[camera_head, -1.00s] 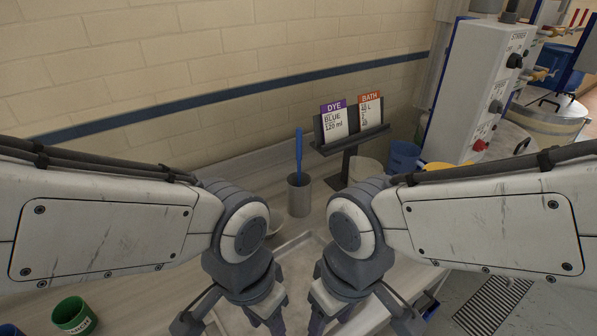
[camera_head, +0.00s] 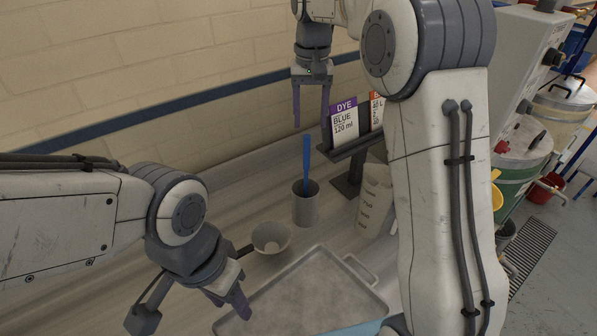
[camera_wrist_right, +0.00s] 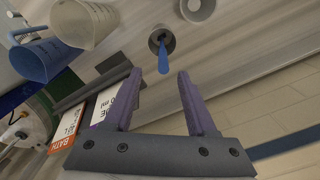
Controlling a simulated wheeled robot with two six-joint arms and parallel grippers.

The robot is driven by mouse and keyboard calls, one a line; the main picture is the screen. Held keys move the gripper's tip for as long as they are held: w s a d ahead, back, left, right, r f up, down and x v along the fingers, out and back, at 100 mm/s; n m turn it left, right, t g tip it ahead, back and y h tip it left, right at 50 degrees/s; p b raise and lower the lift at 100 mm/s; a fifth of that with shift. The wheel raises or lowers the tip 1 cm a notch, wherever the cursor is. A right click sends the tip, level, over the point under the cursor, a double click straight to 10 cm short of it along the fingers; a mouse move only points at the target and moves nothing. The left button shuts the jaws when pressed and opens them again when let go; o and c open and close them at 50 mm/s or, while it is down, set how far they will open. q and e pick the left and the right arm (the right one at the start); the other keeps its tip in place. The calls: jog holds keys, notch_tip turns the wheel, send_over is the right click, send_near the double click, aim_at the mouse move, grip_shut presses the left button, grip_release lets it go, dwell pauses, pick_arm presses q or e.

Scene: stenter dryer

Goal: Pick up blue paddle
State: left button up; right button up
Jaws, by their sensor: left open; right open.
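The blue paddle (camera_head: 306,160) stands upright in a grey metal cup (camera_head: 305,207), its handle sticking up above the rim. In the right wrist view the paddle (camera_wrist_right: 162,58) leans out of the cup (camera_wrist_right: 161,38), beyond the fingertips and roughly in line with the gap between them. My right gripper (camera_head: 311,118) is open and empty, pointing down just above the paddle's top; its purple fingers also show in the right wrist view (camera_wrist_right: 154,88). My left gripper (camera_head: 232,302) is open and empty, low at the left of the tray. The paddle's lower end is hidden inside the cup.
The brick wall (camera_head: 120,55) is behind.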

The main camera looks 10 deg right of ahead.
aim_at(307, 135)
jog(key=f, duration=0.4)
jog(key=shift+a+f, duration=0.1)
jog(key=shift+a, duration=0.2)
jog(key=f+p, duration=0.1)
jog(key=f, duration=0.1)
jog(key=f+p, duration=0.1)
jog(key=f, duration=0.1)
jog(key=shift+w+p, duration=0.3)
jog(key=shift+f, duration=0.6)
grip_shut()
